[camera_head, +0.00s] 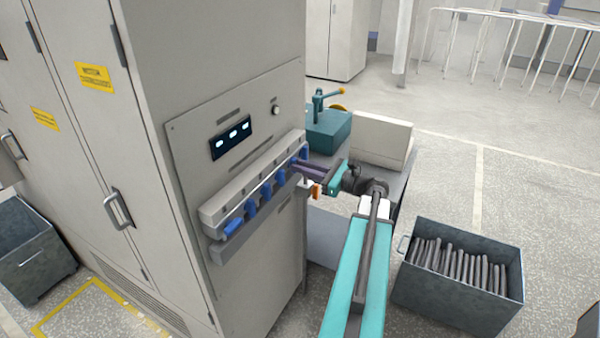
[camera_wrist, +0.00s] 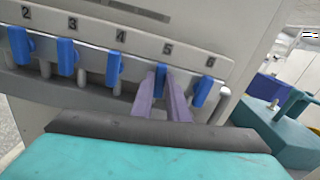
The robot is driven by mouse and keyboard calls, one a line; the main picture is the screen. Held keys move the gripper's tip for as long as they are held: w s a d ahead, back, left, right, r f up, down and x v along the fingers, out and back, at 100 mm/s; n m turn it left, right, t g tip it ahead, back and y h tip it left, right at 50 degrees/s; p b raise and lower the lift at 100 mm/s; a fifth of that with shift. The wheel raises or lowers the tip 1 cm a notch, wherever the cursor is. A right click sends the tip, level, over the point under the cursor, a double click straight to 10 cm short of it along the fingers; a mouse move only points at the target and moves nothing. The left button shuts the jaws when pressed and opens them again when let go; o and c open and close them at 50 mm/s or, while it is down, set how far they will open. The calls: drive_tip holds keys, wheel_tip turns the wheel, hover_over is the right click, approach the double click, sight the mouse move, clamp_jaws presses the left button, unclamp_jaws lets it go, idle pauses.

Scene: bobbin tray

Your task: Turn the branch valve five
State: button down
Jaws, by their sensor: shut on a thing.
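A grey valve manifold (camera_head: 207,216) on the cabinet front carries a row of blue handles. In the wrist view the number labels 2 to 6 show above them. My gripper (camera_wrist: 163,98) has its two purple fingers on either side of the blue handle under label 5 (camera_wrist: 160,76), shut on it. That handle points down, and its lower part is partly hidden between the fingers. The handles of valve four (camera_wrist: 113,70) and valve six (camera_wrist: 204,92) stand close on each side, also hanging down. In the head view my gripper (camera_head: 298,167) reaches the manifold's right part from the right.
The leftmost handle (camera_head: 233,227) lies slanted. A display (camera_head: 230,138) sits above the manifold. A bench with a teal device (camera_head: 328,132) stands behind my arm. A grey bin of dark rods (camera_head: 421,293) is at the right. The floor further back is open.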

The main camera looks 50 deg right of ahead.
drive_tip(key=n+b, duration=0.5)
drive_tip(key=b, duration=0.1)
drive_tip(key=n+b, duration=0.6)
drive_tip(key=f+n+b, duration=0.1)
drive_tip(key=n+b, duration=0.4)
drive_tip(key=shift+s+a+n+b, duration=0.15)
drive_tip(key=shift+a+n+b, duration=0.15)
drive_tip(key=shift+a+b, duration=0.1)
drive_tip(key=c, duration=1.8)
unclamp_jaws()
drive_tip(key=shift+r, duration=0.1)
drive_tip(key=shift+o, duration=0.4)
drive_tip(key=shift+d+r, duration=0.1)
drive_tip(key=shift+s, duration=0.1)
